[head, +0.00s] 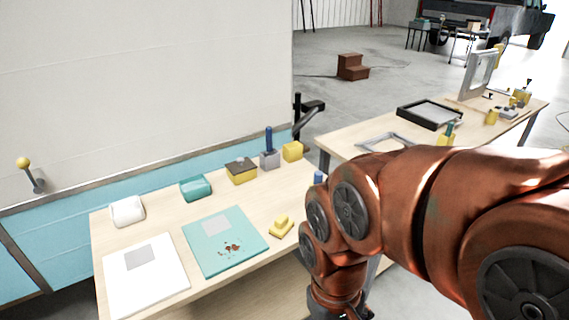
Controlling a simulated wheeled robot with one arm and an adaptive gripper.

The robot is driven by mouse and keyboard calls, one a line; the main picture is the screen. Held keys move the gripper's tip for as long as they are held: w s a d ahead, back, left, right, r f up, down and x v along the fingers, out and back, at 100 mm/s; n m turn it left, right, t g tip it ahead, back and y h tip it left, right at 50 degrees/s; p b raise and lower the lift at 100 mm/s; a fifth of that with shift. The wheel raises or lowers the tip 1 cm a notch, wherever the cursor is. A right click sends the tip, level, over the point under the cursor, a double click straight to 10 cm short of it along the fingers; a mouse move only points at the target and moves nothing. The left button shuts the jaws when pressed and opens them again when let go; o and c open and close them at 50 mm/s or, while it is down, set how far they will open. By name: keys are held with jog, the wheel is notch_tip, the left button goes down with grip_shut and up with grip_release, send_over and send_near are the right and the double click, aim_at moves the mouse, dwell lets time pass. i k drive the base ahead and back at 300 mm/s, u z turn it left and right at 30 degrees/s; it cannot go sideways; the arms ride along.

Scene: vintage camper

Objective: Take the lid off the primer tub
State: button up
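Several small containers stand in a row along the back of the near wooden table (160,222). They are a white rounded tub (127,211), a teal tub (196,187), a yellow box with a dark grey top (241,172) and a grey box (270,160) with a blue handle standing up from it. No label is readable, so I cannot tell which is the primer tub. My copper-coloured arm fills the right side and bends down in front of the table's right end. My gripper is not in view.
A yellow block (292,151) stands at the row's right end. A white panel (145,276), a teal panel (250,249) with rusty spots and a yellow sanding-block-like piece (281,226) lie in front. A second table (365,138) holds a dark tray (429,115) and frames. The camper wall is behind.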

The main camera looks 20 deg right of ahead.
aim_at(241, 165)
jog(key=z, duration=1.95)
jog(key=i, duration=1.65)
jog(key=u, duration=4.05)
jog(key=i, duration=0.55)
